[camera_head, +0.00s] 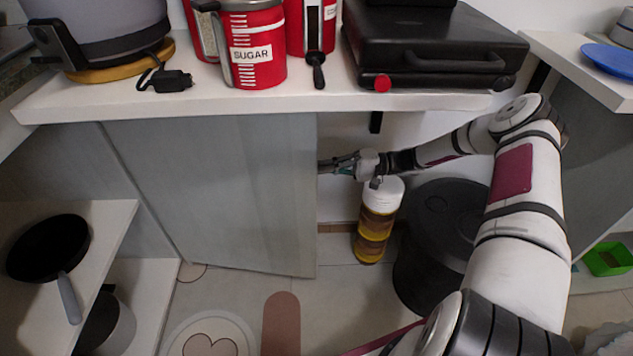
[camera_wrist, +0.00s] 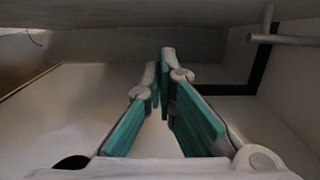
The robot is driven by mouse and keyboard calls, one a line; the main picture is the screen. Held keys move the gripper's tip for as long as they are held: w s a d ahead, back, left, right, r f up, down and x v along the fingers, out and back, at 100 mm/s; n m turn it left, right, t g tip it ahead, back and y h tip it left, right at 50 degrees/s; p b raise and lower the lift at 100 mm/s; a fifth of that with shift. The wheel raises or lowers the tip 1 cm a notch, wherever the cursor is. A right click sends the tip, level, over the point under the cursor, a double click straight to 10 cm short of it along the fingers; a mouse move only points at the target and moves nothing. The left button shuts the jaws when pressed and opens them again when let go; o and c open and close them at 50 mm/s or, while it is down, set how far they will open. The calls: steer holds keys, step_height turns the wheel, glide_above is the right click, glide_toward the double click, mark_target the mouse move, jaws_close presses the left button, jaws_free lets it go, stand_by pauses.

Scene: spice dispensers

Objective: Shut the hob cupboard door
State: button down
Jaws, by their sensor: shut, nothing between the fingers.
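A grey door panel (camera_head: 225,190) stands open below the white counter, its free edge at the right. I take it to be the hob cupboard door. Its left side meets another grey panel beside open shelves. My gripper (camera_head: 323,167) is at the door's right edge, pointing left, with the fingertips close to that edge; I cannot tell whether they touch it. In the wrist view my gripper (camera_wrist: 165,75) shows teal-padded fingers, with the tips together and nothing between them. A pale surface spans the top of that view; I cannot tell which panel it is.
Cupboard shelves (camera_head: 45,285) at lower left hold a black pan (camera_head: 48,247). A yellow-and-white stacked container (camera_head: 377,220) stands below my gripper, beside a black bin (camera_head: 435,225). The counter (camera_head: 200,98) above carries red canisters (camera_head: 255,45) and a black appliance (camera_head: 435,45).

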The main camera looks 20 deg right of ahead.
steer(key=shift+s+a+b, duration=0.4)
steer(key=shift+s+a, duration=0.4)
steer(key=shift+a, duration=0.2)
steer(key=shift+s+a+b, duration=0.35)
steer(key=shift+s+a, duration=0.45)
steer(key=shift+a, duration=0.15)
steer(key=shift+s, duration=0.1)
